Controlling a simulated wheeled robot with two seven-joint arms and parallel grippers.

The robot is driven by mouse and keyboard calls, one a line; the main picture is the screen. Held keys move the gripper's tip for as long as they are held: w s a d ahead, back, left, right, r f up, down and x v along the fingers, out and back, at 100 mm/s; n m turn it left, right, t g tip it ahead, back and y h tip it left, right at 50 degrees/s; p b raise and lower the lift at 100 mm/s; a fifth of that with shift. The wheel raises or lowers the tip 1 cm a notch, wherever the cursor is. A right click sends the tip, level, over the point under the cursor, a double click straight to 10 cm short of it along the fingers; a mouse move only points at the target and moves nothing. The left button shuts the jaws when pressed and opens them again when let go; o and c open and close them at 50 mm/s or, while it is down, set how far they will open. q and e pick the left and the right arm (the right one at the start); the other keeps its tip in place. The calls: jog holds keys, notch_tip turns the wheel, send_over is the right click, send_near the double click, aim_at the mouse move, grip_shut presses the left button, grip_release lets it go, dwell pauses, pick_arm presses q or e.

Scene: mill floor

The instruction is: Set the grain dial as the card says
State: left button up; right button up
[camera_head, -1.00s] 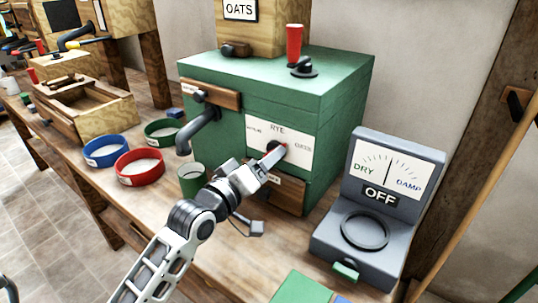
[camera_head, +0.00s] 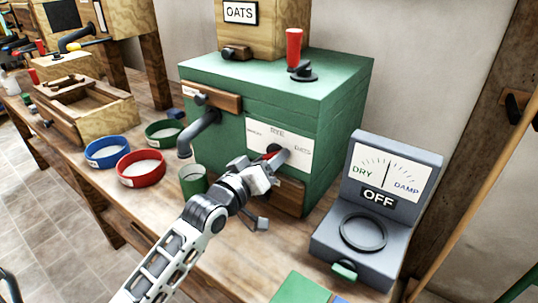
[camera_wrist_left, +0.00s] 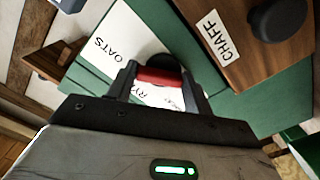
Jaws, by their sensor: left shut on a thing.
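The grain dial's white plate (camera_head: 298,162) is on the front of the green mill; it reads RYE at the top and OATS at the right, with a left word too small to read. My left gripper (camera_head: 270,158) is shut on the dial's red pointer. In the left wrist view, the red pointer (camera_wrist_left: 160,76) sits between both fingers (camera_wrist_left: 160,84), in front of the dark hub (camera_wrist_left: 165,62). The fingers hide much of it, so I cannot tell its exact setting. A card reading OATS (camera_head: 240,12) is on the wooden hopper above. My right gripper is not in view.
A wooden drawer labelled CHAFF (camera_wrist_left: 222,40) is below the dial. A green cup (camera_head: 193,182) stands left of my gripper. A grey meter reading OFF (camera_head: 378,197) stands to the right. Blue (camera_head: 105,152) and red (camera_head: 141,168) bowls are on the bench.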

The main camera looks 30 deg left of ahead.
pick_arm(q)
jog(key=shift+m, duration=0.6)
jog(key=o, duration=1)
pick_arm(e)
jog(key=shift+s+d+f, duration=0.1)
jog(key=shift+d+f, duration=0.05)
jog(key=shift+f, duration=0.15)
pick_arm(q)
jog(key=shift+s, duration=0.1)
jog(key=shift+s, duration=0.3)
jog(key=s, duration=0.5)
jog(key=s+a+b, duration=0.1)
jog(key=s, duration=0.4)
jog(key=s+a, duration=0.1)
jog(key=s, duration=0.4)
jog(key=shift+a, duration=0.1)
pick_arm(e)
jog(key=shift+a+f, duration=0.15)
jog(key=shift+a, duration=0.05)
